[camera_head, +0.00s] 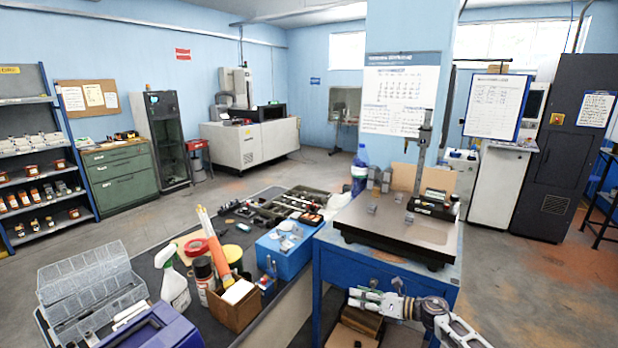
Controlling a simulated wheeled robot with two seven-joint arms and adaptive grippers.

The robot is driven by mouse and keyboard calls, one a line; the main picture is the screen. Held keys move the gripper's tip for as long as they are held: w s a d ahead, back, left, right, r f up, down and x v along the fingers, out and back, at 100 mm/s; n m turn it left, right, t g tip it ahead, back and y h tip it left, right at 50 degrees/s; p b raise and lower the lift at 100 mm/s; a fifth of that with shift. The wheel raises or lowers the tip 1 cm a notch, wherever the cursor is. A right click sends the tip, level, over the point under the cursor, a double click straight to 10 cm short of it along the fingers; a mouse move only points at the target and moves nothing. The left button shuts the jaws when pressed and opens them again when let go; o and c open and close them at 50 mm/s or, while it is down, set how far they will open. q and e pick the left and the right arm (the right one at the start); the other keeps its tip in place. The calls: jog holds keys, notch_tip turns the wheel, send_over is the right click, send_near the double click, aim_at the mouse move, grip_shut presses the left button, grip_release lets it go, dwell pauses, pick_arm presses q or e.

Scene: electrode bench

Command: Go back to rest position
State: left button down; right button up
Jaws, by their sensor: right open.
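My right gripper (352,299) is low in the head view, in front of the blue stand (335,268) that carries the dark surface plate (365,232). Its fingers point left and are apart, with nothing held between them. My right arm comes in from the lower right. The gripper shows below the plate's front edge; whether it touches the stand I cannot tell. My left gripper is out of view.
A height gauge (421,160) and small metal blocks stand on the plate. Left of it, the bench holds a blue box (284,250), a spray bottle (172,280), a cardboard box (236,303) and a clear organizer (88,292). Open floor (520,290) lies to the right.

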jog(key=s+d+f+m+t+h, duration=0.1)
jog(key=s+d+f+m+h, duration=0.2)
jog(key=f+m, duration=0.5)
jog(key=s+d+f+m+t+h, duration=0.25)
jog(key=f+m, duration=0.35)
jog(key=f, duration=0.5)
jog(key=s+d+f+m+t+h, duration=0.1)
jog(key=s+d+f+m+h, duration=0.25)
jog(key=f+m, duration=0.45)
jog(key=s+d+f+m+g+h, duration=0.2)
jog(key=s+f+m, duration=0.2)
jog(key=s+f, duration=0.7)
jog(key=s+d+f+m+g+h, duration=0.1)
jog(key=s+f+m+g, duration=0.15)
jog(key=s+f, duration=0.5)
jog(key=s+f+m+g+h, duration=0.15)
jog(key=s+f+m, duration=0.3)
jog(key=s, duration=0.55)
jog(key=s+a+f+m+g, duration=0.1)
jog(key=s+f+m+g, duration=0.1)
jog(key=s, duration=1)
jog(key=s+a+f+m+g, duration=0.1)
jog(key=s+f+m+g, duration=0.2)
jog(key=s, duration=1)
notch_tip(320, 180, down, 2)
jog(key=shift+s+f+m+g, duration=0.1)
jog(key=shift+s+m+g, duration=0.05)
jog(key=shift+m+g, duration=0.25)
